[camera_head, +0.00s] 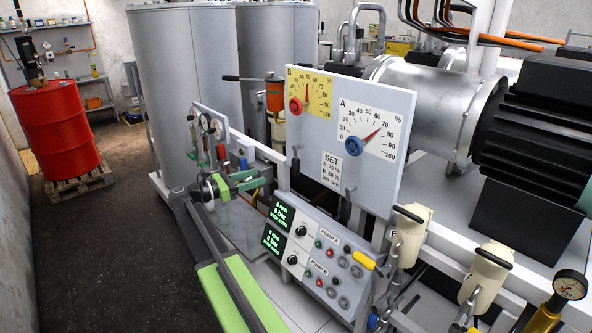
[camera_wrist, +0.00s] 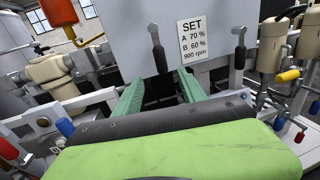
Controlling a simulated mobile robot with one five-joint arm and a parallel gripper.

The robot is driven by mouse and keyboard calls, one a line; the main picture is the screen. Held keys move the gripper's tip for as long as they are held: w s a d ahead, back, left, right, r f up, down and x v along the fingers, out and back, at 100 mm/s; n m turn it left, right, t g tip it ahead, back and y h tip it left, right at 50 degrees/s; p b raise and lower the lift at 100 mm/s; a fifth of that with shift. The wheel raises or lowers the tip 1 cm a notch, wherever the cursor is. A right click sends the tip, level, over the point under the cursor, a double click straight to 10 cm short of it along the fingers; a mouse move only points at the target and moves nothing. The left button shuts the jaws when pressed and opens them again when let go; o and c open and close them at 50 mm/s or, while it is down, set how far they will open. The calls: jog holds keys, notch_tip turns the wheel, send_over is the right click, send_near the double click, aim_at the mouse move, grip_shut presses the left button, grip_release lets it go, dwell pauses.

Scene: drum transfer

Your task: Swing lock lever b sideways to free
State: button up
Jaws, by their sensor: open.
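The left lever (camera_head: 295,168), taken as lock lever b because it hangs below yellow dial B (camera_head: 309,90), has a black grip. It points almost straight down in the wrist view (camera_wrist: 160,58). A similar lever (camera_head: 347,207) hangs to its right, beyond the SET card; it also shows in the wrist view (camera_wrist: 239,52). My gripper (camera_head: 252,180) is open with green jaws, left of the panel. In the wrist view my gripper (camera_wrist: 160,84) points at the left lever, whose grip appears above the gap between the fingertips. No contact is visible.
The panel (camera_head: 385,200) carries white dial A (camera_head: 370,130) and a SET card (camera_head: 343,171). A control box (camera_head: 315,255) stands below it. Pale filter housings (camera_head: 412,235) with black handles stand at right. A red drum (camera_head: 60,125) stands on a pallet at far left, with open floor before it.

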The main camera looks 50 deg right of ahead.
aim_at(297, 166)
jog(key=x, duration=1.6)
jog(key=shift+d+f, duration=0.1)
jog(key=shift+d, duration=0.1)
grip_shut()
jog(key=shift+a, duration=0.1)
dwell(0.4)
jog(key=shift+d, duration=0.25)
